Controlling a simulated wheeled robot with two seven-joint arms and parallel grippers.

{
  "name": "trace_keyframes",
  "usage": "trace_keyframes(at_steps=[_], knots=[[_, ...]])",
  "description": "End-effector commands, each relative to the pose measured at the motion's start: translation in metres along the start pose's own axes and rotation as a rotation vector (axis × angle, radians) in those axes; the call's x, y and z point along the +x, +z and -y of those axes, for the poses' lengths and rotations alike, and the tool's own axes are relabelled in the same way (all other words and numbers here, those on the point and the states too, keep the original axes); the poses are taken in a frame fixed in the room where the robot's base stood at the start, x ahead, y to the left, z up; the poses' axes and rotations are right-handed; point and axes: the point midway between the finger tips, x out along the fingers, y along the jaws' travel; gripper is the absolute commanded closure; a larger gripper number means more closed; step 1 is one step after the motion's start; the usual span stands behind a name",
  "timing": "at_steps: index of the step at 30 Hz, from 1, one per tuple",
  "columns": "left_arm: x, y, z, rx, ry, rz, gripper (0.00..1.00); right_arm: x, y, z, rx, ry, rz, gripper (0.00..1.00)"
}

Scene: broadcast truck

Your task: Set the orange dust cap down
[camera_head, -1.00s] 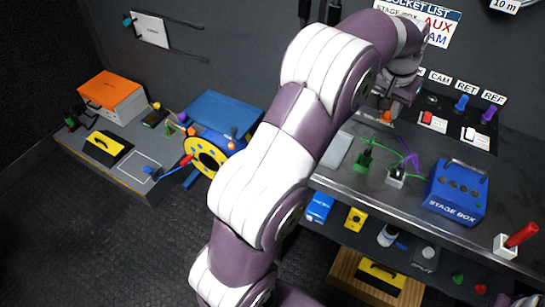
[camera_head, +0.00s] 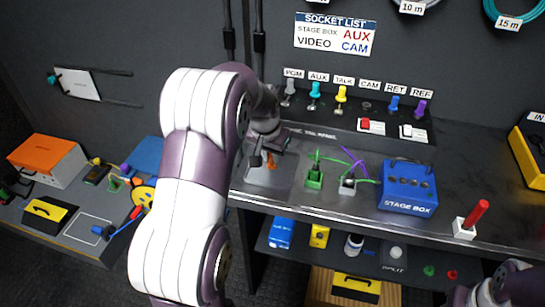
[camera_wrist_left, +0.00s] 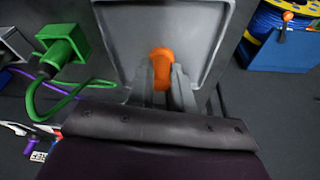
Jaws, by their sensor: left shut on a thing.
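My left gripper (camera_head: 262,156) is shut on the orange dust cap (camera_head: 270,161). In the left wrist view the cap (camera_wrist_left: 162,56) sits between the two fingers (camera_wrist_left: 160,88). It is over a grey square tray (camera_wrist_left: 118,38) with a raised rim. In the head view this tray (camera_head: 256,178) lies on the left part of the bench top, partly behind my left arm. I cannot tell whether the cap touches the tray floor. Part of my right arm shows at the lower right corner, but its gripper is not clearly in view.
Right of the tray stand a green block with a cable (camera_head: 314,178), a grey block (camera_head: 347,187) and the blue stage box (camera_head: 408,186). The socket panel (camera_head: 330,108) rises behind. A red-handled tool (camera_head: 476,214) stands in a white block further right.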

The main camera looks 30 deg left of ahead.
Motion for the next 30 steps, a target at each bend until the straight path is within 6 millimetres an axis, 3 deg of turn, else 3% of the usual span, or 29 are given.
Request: trace_keyframes(at_steps=[10, 11, 13, 23, 26, 30], knots=[[0.005, 0.001, 0.0, 0.001, 0.0, -0.002, 1.0, 0.002, 0.0, 0.0, 0.0, 0.0, 0.0, 0.57], [0.005, 0.001, 0.0, 0.001, -0.001, -0.002, 0.77, 0.002, 0.0, 0.0, 0.0, 0.0, 0.0, 0.57], [0.005, 0.001, 0.0, 0.001, -0.001, -0.002, 0.54, 0.001, 0.0, 0.0, 0.0, 0.0, 0.0, 0.57], [0.0, -0.001, 0.0, 0.001, -0.001, -0.003, 0.54, -0.001, 0.0, 0.0, 0.0, 0.0, 0.0, 0.57], [-0.017, -0.002, 0.0, 0.001, -0.001, -0.006, 0.54, -0.004, -0.001, 0.0, 0.0, 0.0, 0.0, 0.57], [-0.056, -0.002, 0.0, 0.001, -0.002, -0.007, 0.54, -0.01, -0.001, 0.0, 0.0, 0.0, 0.0, 0.57]])
